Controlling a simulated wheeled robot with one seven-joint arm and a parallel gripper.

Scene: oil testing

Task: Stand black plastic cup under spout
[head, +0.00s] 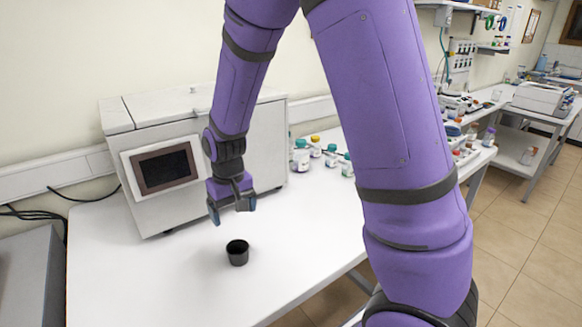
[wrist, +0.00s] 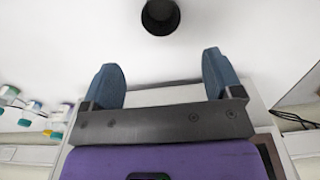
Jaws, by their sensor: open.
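A black plastic cup (head: 238,252) stands upright on the white table, in front of the white machine. It also shows in the wrist view at the top middle (wrist: 161,15), where I look down into its open mouth. My gripper (head: 231,219) is open and empty, above the table between the machine and the cup. In the wrist view, my two blue-grey fingers (wrist: 163,78) are spread wide, and the cup is beyond them, apart from both. No spout is clearly visible; my arm covers part of the machine.
The white machine (head: 262,150) with a dark screen (head: 165,168) stands at the back of the table (head: 120,280). Several bottles with coloured caps (head: 302,155) stand to its right. Dark cables (head: 40,214) lie at the left. The table around the cup is clear.

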